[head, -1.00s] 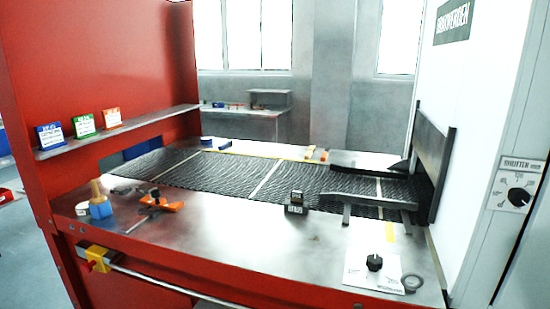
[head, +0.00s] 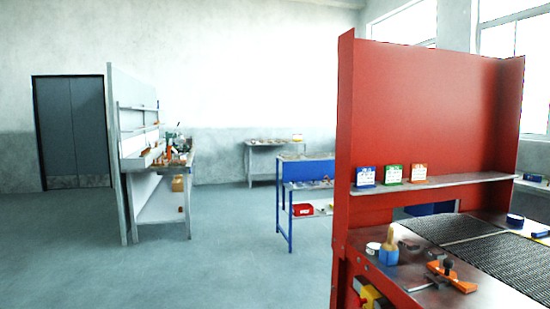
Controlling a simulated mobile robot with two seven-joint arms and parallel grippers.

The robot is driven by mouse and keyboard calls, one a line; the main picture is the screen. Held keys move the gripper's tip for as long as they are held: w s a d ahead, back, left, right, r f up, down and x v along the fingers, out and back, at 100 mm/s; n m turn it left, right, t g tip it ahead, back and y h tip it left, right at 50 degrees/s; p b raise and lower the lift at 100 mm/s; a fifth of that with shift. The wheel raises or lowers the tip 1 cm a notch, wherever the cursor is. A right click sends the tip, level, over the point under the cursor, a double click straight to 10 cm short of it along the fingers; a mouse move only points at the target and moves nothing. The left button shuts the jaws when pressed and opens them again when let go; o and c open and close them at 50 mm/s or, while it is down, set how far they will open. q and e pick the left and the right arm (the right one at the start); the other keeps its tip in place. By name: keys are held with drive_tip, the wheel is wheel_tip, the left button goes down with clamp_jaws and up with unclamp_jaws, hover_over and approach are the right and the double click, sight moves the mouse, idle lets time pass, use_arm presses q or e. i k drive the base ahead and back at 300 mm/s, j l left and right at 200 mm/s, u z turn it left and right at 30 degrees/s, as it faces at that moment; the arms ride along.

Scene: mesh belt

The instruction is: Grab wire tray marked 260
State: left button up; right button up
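No wire tray marked 260 can be made out in the head view. Three small cards stand on the shelf of the red station: a blue card (head: 365,176), a green card (head: 392,174) and an orange card (head: 418,173). Their print is too small to read. The black mesh belt (head: 470,240) lies on the metal bench at the right, cut off by the picture edge. Neither of my grippers is in view.
The red side panel (head: 430,110) stands at the right. A blue-framed table (head: 305,185) with a red bin (head: 302,209) is behind it. A grey workbench (head: 160,165) stands at the left, near a dark double door (head: 72,132). The grey floor (head: 230,260) between is clear.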

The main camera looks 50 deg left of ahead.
sight(322, 156)
drive_tip(key=u, duration=1.35)
drive_tip(key=i+u, duration=0.35)
drive_tip(key=i, duration=0.35)
drive_tip(key=i+u, duration=0.4)
drive_tip(key=i, duration=2.35)
drive_tip(key=i+z, duration=0.3)
drive_tip(key=i, duration=0.35)
drive_tip(key=i+z, duration=0.3)
drive_tip(key=i, duration=0.3)
drive_tip(key=i+z, duration=0.4)
drive_tip(key=i, duration=0.2)
drive_tip(key=i+j+z, duration=0.1)
drive_tip(key=i+z, duration=0.3)
drive_tip(key=i, duration=0.15)
drive_tip(key=i+z, duration=0.3)
drive_tip(key=i, duration=0.35)
drive_tip(key=i+z, duration=0.3)
drive_tip(key=i, duration=0.35)
drive_tip(key=j, duration=0.05)
